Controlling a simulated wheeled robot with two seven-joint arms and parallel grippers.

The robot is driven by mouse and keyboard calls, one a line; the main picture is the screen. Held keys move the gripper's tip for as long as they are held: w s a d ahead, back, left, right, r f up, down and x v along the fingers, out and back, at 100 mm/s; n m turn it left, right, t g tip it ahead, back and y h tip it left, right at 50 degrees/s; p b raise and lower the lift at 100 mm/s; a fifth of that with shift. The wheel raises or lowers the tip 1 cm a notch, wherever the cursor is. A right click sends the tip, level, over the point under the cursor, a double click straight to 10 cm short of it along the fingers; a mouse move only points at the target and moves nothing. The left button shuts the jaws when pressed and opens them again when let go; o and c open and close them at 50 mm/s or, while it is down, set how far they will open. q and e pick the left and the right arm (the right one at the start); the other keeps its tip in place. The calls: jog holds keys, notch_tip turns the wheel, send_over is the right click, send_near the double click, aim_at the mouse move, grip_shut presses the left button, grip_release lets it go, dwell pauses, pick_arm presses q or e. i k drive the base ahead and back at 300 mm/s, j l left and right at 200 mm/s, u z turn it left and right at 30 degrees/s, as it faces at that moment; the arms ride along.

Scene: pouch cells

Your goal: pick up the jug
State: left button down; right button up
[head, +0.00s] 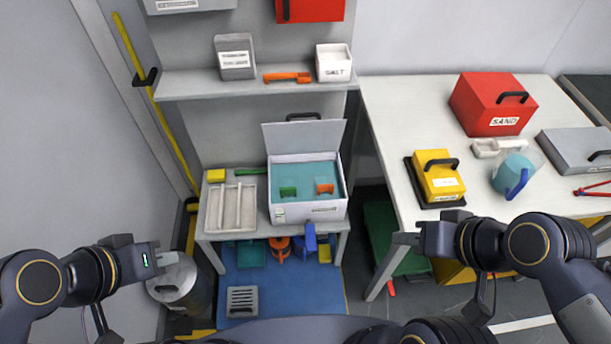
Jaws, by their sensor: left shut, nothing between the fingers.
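The jug (514,172) stands upright on the white table at the right. It is clear with teal contents and has a blue handle (517,184) on its front side. My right gripper (405,239) is at the table's front left corner, to the left of the jug and apart from it. Its fingers are hard to make out, so I cannot tell whether they are open. My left gripper (165,258) is far to the left, over a grey metal canister (181,284), shut and empty.
Around the jug on the white table (391,119) are a yellow box (438,174), a red SAND box (492,104), a small white scoop-like thing (497,147) and a grey case (577,149). A low table with an open white box (308,211) stands at the centre.

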aim_at(522, 162)
jog(key=z, duration=1.8)
jog(key=i+l+z, duration=0.15)
jog(key=i+l, duration=0.1)
